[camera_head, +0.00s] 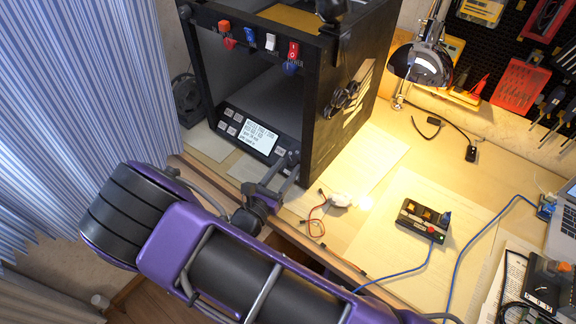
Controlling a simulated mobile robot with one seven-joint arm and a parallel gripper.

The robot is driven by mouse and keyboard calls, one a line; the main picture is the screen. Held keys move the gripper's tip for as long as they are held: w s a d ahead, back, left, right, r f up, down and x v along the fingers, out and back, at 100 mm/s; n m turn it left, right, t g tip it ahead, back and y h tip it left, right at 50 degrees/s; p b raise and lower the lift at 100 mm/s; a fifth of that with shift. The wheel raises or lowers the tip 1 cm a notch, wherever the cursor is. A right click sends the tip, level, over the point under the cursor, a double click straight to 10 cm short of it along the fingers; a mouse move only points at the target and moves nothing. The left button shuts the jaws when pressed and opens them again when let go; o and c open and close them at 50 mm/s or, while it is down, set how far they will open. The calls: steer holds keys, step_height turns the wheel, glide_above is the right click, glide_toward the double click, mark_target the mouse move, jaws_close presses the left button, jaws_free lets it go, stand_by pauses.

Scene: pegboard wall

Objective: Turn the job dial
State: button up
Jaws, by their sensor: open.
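A black-framed 3D printer (340,110) stands at the back of the bench. Its tilted front control panel (230,142) has a lit text screen (258,136) and several small pale buttons to the left of the screen. My gripper (285,168) is at the lower right end of this panel, with its two fingers open and pointing toward it. The job dial is not clearly visible; the panel's right end is dark and partly behind my fingers. I cannot tell whether the fingers touch anything there. Nothing shows held between them.
A small black switch box (422,220) and blue cable lie farther right. A desk lamp (422,62) stands behind. My arm covers the bench's front edge.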

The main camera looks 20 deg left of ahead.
steer(key=shift+w+d, duration=0.1)
steer(key=shift+w, duration=0.5)
jaws_close()
